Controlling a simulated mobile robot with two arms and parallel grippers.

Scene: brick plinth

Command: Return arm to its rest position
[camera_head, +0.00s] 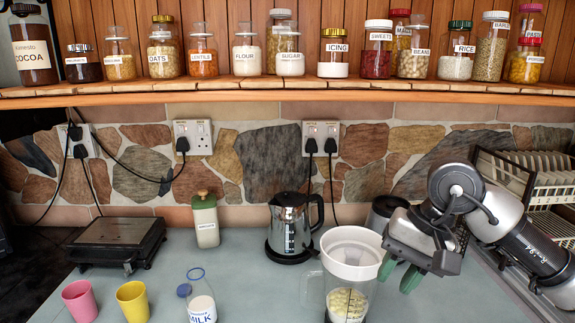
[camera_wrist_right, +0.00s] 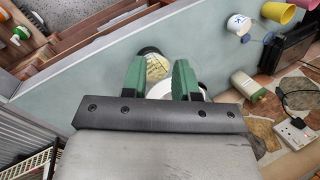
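My right gripper (camera_head: 398,275) is at the right of the head view, just right of a blender-like jug with a white upper part (camera_head: 350,250). Its two green fingers are apart, with nothing held between them. In the right wrist view the fingers of the right gripper (camera_wrist_right: 160,78) also stand apart. The jug's pale yellow contents (camera_wrist_right: 157,67) show beyond the gap, with part of its white rim behind the fingers. My right arm reaches in from the right edge of the head view. My left gripper is not in view.
A kettle (camera_head: 291,228), a dark canister (camera_head: 383,212) and a dish rack (camera_head: 550,185) stand near the arm. A milk bottle (camera_head: 201,304), pink cup (camera_head: 79,301) and yellow cup (camera_head: 133,302) stand at the left. A jar-filled shelf (camera_head: 220,91) runs above. The right front counter is clear.

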